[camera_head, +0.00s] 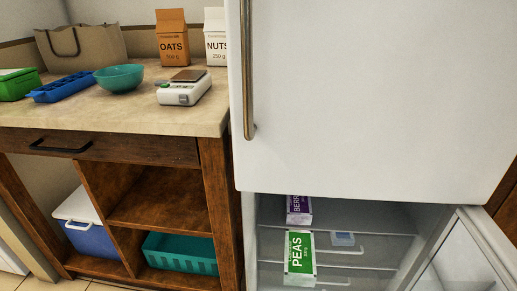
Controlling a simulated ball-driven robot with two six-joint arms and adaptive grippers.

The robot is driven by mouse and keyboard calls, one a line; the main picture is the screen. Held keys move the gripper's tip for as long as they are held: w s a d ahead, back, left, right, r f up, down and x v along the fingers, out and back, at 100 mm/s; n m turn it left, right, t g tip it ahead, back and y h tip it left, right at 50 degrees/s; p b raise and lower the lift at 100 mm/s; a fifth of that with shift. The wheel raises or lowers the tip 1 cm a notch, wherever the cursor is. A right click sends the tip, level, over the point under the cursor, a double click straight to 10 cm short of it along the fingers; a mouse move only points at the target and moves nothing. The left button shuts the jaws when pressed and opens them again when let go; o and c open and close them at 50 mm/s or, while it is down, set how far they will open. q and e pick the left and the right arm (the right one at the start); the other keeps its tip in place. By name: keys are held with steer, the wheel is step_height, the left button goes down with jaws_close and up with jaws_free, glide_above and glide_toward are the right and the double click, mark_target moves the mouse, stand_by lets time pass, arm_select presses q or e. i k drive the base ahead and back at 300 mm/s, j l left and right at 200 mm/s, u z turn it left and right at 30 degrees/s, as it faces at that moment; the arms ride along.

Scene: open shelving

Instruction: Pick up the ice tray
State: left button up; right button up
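A blue ice tray (62,88) with compartments lies on the left part of the countertop. It sits between a green box and a teal bowl, with its upper side uncovered. Neither of my grippers shows in the head view.
The countertop (120,110) also holds a green box (17,84), teal bowl (119,77), white scale (184,88), bag (85,47) and OATS carton (173,38). The white fridge (370,90) stands right; its lower compartment is open, holding a PEAS box (299,257). The counter's front strip is clear.

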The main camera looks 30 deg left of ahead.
mark_target(53, 92)
steer(key=u, duration=2.2)
steer(key=i+j+u, duration=0.15)
steer(key=i+j, duration=0.25)
steer(key=i, duration=0.15)
